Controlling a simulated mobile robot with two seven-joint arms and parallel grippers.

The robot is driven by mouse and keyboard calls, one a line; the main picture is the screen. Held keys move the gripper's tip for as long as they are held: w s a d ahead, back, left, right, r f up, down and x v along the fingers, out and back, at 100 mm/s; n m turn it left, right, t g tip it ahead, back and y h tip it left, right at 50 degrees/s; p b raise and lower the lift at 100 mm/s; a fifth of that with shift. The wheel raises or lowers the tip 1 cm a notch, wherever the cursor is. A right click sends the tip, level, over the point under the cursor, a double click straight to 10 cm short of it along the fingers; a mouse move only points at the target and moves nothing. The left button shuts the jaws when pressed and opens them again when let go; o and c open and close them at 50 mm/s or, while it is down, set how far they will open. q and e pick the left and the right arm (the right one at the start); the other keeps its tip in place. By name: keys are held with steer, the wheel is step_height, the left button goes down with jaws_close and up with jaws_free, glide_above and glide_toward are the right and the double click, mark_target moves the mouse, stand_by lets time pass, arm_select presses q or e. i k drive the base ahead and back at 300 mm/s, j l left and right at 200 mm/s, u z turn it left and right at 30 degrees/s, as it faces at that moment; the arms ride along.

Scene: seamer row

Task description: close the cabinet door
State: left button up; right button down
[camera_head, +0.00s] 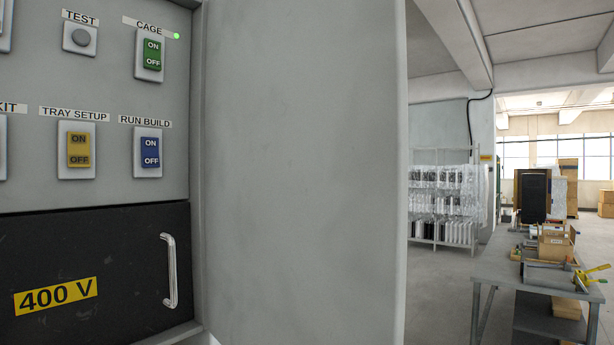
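The cabinet (100,190) fills the left of the view, with its inner panel exposed. Its grey door (305,170) stands open, swung out from the right side of the cabinet, and its flat inner face shows. The door's free edge (403,170) is toward the middle of the view. The panel carries several labelled switches, among them a green CAGE switch (149,54), a yellow TRAY SETUP switch (79,150) and a blue RUN BUILD switch (150,152). Neither of my grippers is in view.
A black cover marked 400 V (110,265) with a metal handle (170,270) sits below the switches. To the right are a grey workbench (500,270) with boxes and a rack (440,205) of wrapped items. Open floor (438,280) lies between door and bench.

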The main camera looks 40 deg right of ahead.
mark_target(306, 129)
steer(key=l+u, duration=0.15)
steer(key=l, duration=0.45)
steer(key=l+u, duration=0.1)
steer(key=l, duration=0.45)
steer(key=k+l+u, duration=0.15)
steer(key=l, duration=0.45)
